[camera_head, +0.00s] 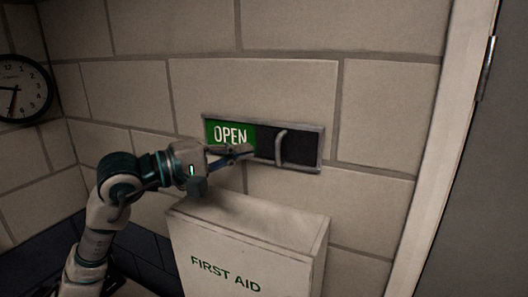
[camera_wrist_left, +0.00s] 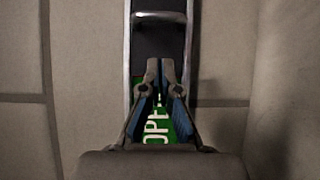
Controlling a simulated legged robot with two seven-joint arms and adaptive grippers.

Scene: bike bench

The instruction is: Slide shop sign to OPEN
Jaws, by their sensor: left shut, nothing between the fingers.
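The shop sign (camera_head: 309,168) is mounted on the wall in a grey frame. Its left part shows a green panel with the word OPEN (camera_head: 230,134). Its dark slider with a curved handle (camera_head: 281,147) covers the right part. My left gripper (camera_head: 252,150) comes from the left, in front of the sign's lower middle, with its fingertips left of the handle. In the left wrist view the gripper (camera_wrist_left: 160,66) is shut and empty over the sign, with the green panel (camera_wrist_left: 155,125) partly hidden behind its fingers and the handle (camera_wrist_left: 158,15) beyond the tips. My right gripper is not in view.
A white first aid box (camera_head: 245,260) stands out from the wall below the sign, under my left gripper. A round clock (camera_head: 22,90) hangs at the far left. A pale door frame (camera_head: 440,150) and a dark door are at the right.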

